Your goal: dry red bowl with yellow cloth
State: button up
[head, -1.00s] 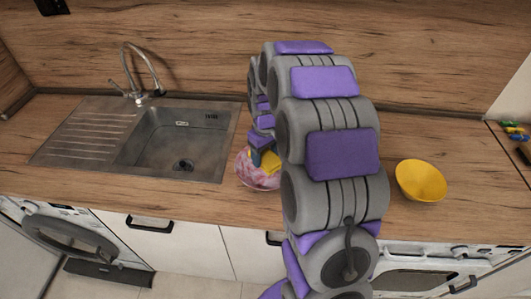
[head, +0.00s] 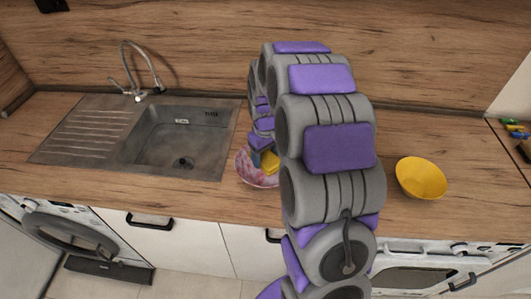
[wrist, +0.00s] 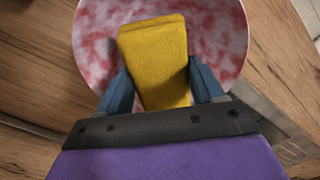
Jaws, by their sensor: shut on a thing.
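The red bowl, mottled red and white (head: 252,176), stands on the counter just right of the sink, partly hidden by my arm. In the wrist view the bowl (wrist: 98,38) fills the upper middle. My gripper (wrist: 160,85) is shut on the yellow cloth (wrist: 153,52), a folded block between its two blue fingers. The cloth is over the inside of the bowl; I cannot tell whether it touches the surface. In the head view the cloth (head: 270,162) shows as a small yellow patch at the bowl, by my gripper (head: 260,158).
A yellow bowl (head: 421,178) stands on the counter to the right of my arm. The steel sink (head: 170,143) with its tap (head: 140,72) lies to the left. The wooden counter (head: 400,135) is clear behind the yellow bowl. Small coloured items (head: 514,130) are at the far right.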

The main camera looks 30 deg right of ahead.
jog(key=shift+f, duration=1.55)
jog(key=shift+f, duration=0.5)
jog(key=shift+s+a, duration=0.15)
jog(key=shift+a, duration=0.35)
jog(key=shift+w+d+f+p, duration=0.1)
jog(key=shift+d+p, duration=0.1)
jog(key=shift+d, duration=0.25)
jog(key=shift+w+d+p, duration=0.1)
jog(key=shift+d+p, duration=0.05)
jog(key=shift+d, duration=0.3)
jog(key=shift+a, duration=0.2)
jog(key=shift+s+a, duration=0.2)
jog(key=shift+a, duration=0.55)
jog(key=shift+d+r, duration=0.1)
jog(key=shift+r, duration=0.1)
jog(key=shift+w+d+p, duration=0.25)
jog(key=shift+d+p, duration=0.2)
jog(key=shift+d, duration=0.45)
